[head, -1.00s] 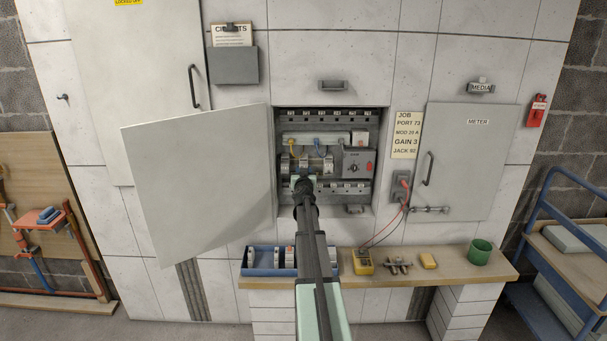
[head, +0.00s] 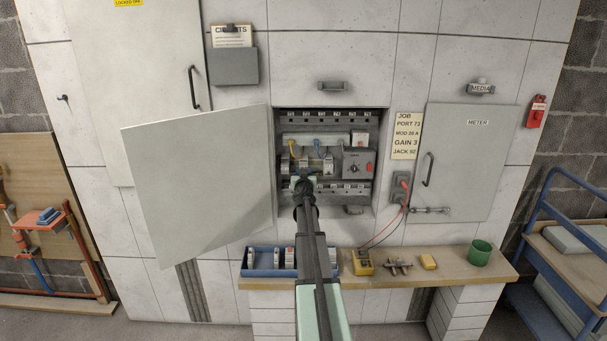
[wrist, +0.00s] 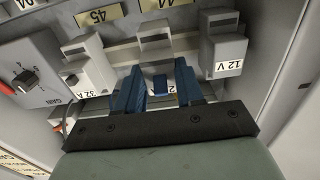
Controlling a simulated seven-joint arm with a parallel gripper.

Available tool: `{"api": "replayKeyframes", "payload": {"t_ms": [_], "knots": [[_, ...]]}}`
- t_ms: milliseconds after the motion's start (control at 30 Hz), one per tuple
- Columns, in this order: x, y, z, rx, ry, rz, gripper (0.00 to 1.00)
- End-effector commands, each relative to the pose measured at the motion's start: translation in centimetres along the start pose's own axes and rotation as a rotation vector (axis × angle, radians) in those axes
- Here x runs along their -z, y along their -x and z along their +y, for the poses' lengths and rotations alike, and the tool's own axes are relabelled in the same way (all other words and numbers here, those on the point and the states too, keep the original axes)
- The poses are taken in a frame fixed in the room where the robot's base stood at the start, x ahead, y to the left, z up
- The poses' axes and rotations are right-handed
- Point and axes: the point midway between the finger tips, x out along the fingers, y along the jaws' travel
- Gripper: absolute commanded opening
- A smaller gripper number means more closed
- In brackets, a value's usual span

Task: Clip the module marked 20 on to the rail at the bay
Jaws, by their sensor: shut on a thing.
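My gripper (head: 303,180) reaches into the open cabinet recess, in front of the middle row. In the wrist view its two blue fingers (wrist: 157,88) are shut on a pale module (wrist: 155,42). The module's label is mostly covered; only a "2" shows, so I cannot read it in full. It stands in the row between a module marked 32 A (wrist: 88,68) and one marked 12 V (wrist: 224,58). Whether its back is seated on the rail is hidden. In the head view, the arm and gripper cover most of it.
A grey unit with a dial (head: 358,164) is right of the row. Yellow number tags, including 45 (wrist: 98,15), sit above the bays. The open cabinet door (head: 200,180) stands left. A blue tray (head: 262,262) with modules and a yellow meter (head: 362,262) are on the shelf below.

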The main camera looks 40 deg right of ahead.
Motion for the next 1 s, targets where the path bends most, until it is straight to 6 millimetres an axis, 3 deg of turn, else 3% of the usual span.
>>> {"api": "replayKeyframes", "payload": {"t_ms": [1000], "knots": [[0.04, -0.52, 0.01, 0.0, 0.0, 0.001, 0.0]]}}
